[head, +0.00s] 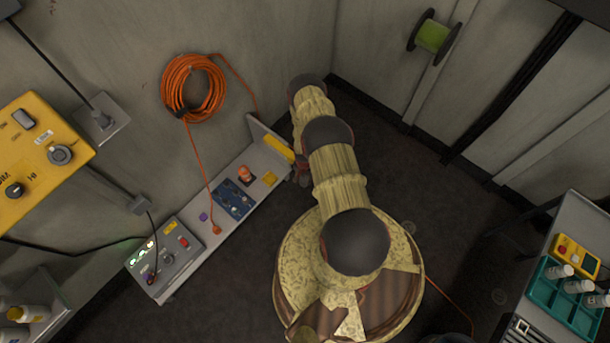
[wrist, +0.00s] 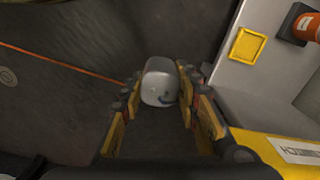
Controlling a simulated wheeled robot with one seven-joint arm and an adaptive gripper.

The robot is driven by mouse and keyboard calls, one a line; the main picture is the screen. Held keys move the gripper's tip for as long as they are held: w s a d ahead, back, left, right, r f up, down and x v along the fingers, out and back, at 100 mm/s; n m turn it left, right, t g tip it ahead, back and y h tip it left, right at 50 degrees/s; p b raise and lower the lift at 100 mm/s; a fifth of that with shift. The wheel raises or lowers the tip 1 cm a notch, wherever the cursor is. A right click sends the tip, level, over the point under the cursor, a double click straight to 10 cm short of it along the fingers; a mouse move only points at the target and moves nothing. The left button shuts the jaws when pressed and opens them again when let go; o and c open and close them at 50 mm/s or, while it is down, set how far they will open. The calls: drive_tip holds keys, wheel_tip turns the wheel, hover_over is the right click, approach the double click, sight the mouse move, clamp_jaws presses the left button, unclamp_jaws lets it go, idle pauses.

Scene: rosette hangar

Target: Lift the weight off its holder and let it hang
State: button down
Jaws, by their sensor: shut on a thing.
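In the wrist view, my gripper (wrist: 158,92) has its yellow-padded fingers on both sides of a pale grey, rounded block (wrist: 160,76), which I take to be the weight. The fingers are shut on it, and dark floor shows around it. In the head view, my gripper (head: 303,176) is small and partly hidden by my arm, beside the right end of the grey wall shelf; the weight cannot be made out there. A yellow labelled piece (head: 278,148) sits at that shelf end, and it also shows in the wrist view (wrist: 285,150). Whether it is the holder I cannot tell.
The grey shelf (head: 222,210) carries a blue panel (head: 234,199), an orange-capped object (head: 245,174) and a yellow square (head: 269,178). An orange cable coil (head: 194,87) hangs on the wall above. A bench with a teal tray (head: 566,300) stands at right.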

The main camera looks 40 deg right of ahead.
drive_tip(key=shift+s+d+m, duration=0.1)
drive_tip(key=shift+s+m, duration=0.05)
drive_tip(key=shift+m, duration=0.15)
drive_tip(key=shift+f+b, duration=0.4)
drive_tip(key=shift+f, duration=0.05)
wheel_tip(320, 180, down, 18)
drive_tip(key=b, duration=1.3)
drive_tip(key=shift+f, duration=0.2)
idle(0.4)
idle(0.3)
drive_tip(key=c, duration=1.2)
unclamp_jaws()
drive_tip(key=shift+c, duration=0.2)
drive_tip(key=shift+s+f, duration=0.1)
wheel_tip(320, 180, up, 12)
